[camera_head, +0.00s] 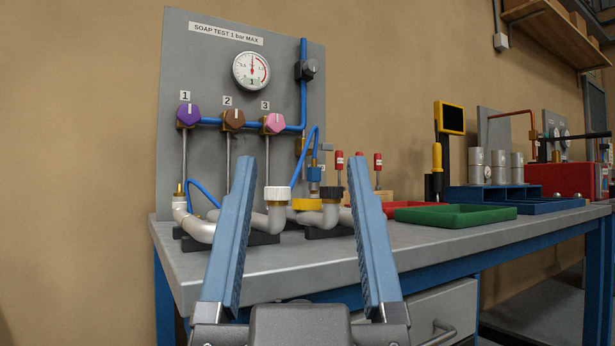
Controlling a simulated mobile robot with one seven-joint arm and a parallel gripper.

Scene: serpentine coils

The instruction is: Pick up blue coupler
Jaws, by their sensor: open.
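A small blue coupler (314,174) shows in the head view below the panel's right side, by the looped blue hose (308,150). Whether it is joined to the hose is too small to tell. Its lower part is close to a yellow ring (307,204) and a dark cap (332,193). My gripper (302,168) is open and empty, its two blue fingers pointing forward at the bench. In the picture the coupler appears between the fingers, but it stands farther back, apart from them.
Grey pipe coils (203,230) with a white collar (277,194) lie on the workbench (430,240). Behind them stands a gauge panel (215,75) with three knobs. Green (455,215) and red trays, red-handled tools (378,162) and metal cylinders stand to the right. The bench's front edge is clear.

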